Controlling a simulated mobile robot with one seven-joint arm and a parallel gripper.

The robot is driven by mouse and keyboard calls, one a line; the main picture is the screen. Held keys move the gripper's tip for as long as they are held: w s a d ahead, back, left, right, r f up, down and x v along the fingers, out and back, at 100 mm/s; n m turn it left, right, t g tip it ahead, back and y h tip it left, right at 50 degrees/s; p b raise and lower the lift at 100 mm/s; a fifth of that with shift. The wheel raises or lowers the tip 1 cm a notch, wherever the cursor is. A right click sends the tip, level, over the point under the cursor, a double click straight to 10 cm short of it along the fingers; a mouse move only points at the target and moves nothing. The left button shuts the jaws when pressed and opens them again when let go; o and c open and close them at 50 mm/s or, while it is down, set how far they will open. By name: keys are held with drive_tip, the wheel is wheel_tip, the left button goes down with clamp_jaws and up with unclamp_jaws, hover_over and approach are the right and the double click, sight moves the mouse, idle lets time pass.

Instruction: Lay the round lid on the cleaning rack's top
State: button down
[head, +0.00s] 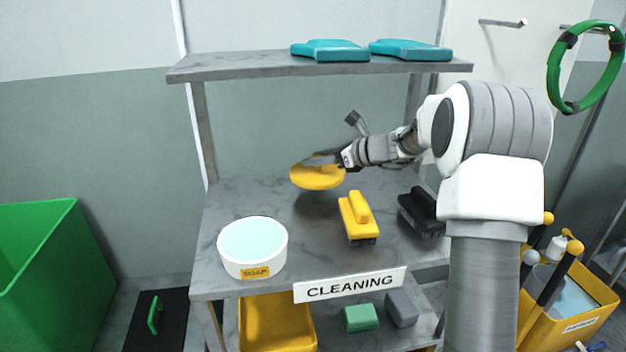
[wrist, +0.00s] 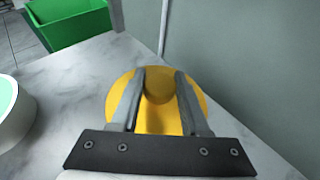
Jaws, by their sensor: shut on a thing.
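The round yellow lid (head: 317,178) is held by my gripper (head: 325,160) above the back of the rack's middle shelf, with a shadow below it. In the wrist view the yellow lid (wrist: 200,100) lies beneath my gripper's two fingers (wrist: 158,85), which are shut on its raised middle grip. The cleaning rack (head: 230,190) is grey and marbled. Its top shelf (head: 240,66) is above the lid and carries two teal folded cloths (head: 330,50) (head: 410,49) at the middle and right. The left part of the top is bare.
On the middle shelf are a white soap tub (head: 252,262), a yellow brush (head: 357,218) and a black brush (head: 421,212). A rack post (head: 204,130) stands at the left. A green bin (head: 40,270) is at far left, a green hose ring (head: 585,68) at upper right.

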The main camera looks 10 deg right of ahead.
sight(314, 174)
drive_tip(key=shift+w+a+f, duration=0.2)
drive_tip(key=shift+a+f, duration=0.25)
drive_tip(key=shift+a, duration=0.2)
drive_tip(key=shift+f+b, duration=0.5)
drive_tip(key=shift+f, duration=1.45)
drive_tip(key=shift+f, duration=0.2)
drive_tip(key=shift+c, duration=1.9)
unclamp_jaws()
drive_tip(key=shift+r, duration=0.1)
drive_tip(key=shift+r, duration=0.1)
drive_tip(key=shift+s+d+r, duration=0.1)
drive_tip(key=shift+s+d, duration=0.05)
drive_tip(key=shift+d, duration=0.1)
drive_tip(key=p+v, duration=0.1)
drive_tip(key=v, duration=1)
drive_tip(key=shift+s+d, duration=0.2)
drive_tip(key=shift+s, duration=0.05)
